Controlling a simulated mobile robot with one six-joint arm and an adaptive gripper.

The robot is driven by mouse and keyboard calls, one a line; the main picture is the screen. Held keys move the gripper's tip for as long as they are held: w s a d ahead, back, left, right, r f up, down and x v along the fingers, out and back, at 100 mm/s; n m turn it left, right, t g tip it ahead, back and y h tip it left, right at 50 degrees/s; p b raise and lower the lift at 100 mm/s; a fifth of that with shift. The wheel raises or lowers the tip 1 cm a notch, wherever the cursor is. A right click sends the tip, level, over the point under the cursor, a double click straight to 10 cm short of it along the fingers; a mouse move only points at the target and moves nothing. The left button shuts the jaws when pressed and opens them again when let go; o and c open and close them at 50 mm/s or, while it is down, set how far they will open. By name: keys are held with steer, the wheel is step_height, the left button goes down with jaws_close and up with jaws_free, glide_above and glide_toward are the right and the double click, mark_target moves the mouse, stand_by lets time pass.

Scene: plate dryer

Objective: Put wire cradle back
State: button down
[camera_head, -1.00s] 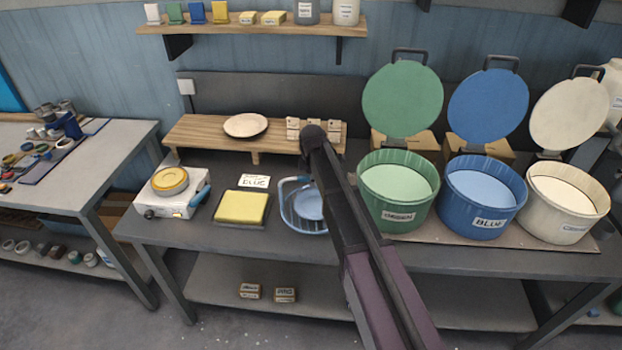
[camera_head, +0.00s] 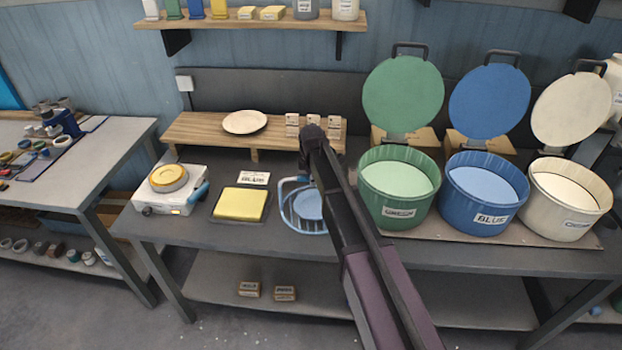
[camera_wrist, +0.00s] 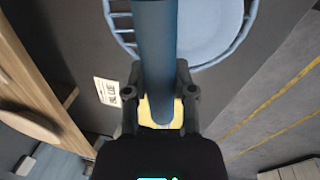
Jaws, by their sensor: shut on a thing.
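The wire cradle (camera_head: 286,208) is a light-blue wire basket at the middle of the bench, partly hidden behind my arm. A blue disc (camera_head: 308,204) sits inside it. In the wrist view, the cradle's wire rim (camera_wrist: 243,38) and the blue disc (camera_wrist: 208,30) show at the top. My gripper (camera_wrist: 158,88) is shut on the cradle's thick blue handle (camera_wrist: 156,45), which runs up between the fingers. In the head view my arm hides the fingers. I cannot tell whether the cradle rests on the bench or hangs just above it.
Green (camera_head: 398,190), blue (camera_head: 484,197) and cream (camera_head: 568,202) open tubs stand right of the arm, lids raised. A yellow pad (camera_head: 239,204), a BLUE card (camera_head: 254,178) and a white hot plate (camera_head: 165,200) are to the left. A wooden rack (camera_head: 205,130) with a plate (camera_head: 245,122) stands behind.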

steer(key=shift+f, duration=0.15)
stand_by(0.8)
steer(key=shift+c, duration=1.8)
jaws_free()
